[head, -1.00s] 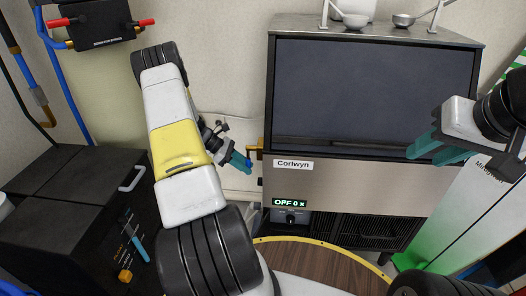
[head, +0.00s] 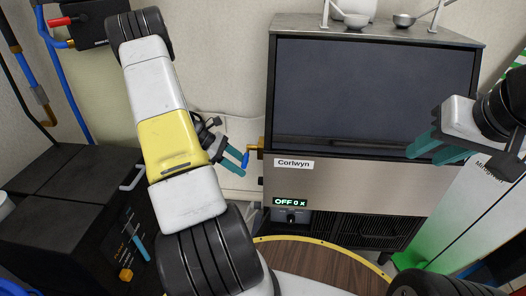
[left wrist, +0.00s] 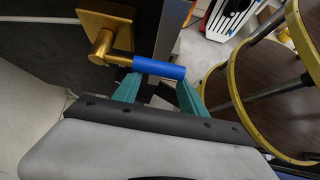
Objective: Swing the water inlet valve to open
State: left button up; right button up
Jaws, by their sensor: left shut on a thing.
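The water inlet valve is a brass fitting (head: 259,146) on the left side of the ice maker (head: 345,180). Its lever has a blue grip (head: 245,160). In the left wrist view the brass body (left wrist: 103,36) is at upper left, and the blue grip (left wrist: 159,68) runs from it to the right. My left gripper (head: 241,156) is at the lever. In the left wrist view its teal fingers (left wrist: 158,80) stand at either end of the grip, shut on it. My right gripper (head: 422,149) is open and empty before the machine's right front.
The display (head: 290,202) reads OFF. A round wooden table (head: 318,262) with a yellow rim stands below the machine. Black boxes (head: 75,190) stand at left. Open floor shows left of the machine.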

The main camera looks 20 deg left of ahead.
pick_arm(q)
jog(key=shift+w+d+r, duration=0.4)
jog(key=shift+w+d, duration=0.05)
jog(key=shift+d, duration=0.1)
jog(key=v, duration=0.7)
jog(key=shift+f, duration=0.15)
jog(key=shift+s+a, duration=0.1)
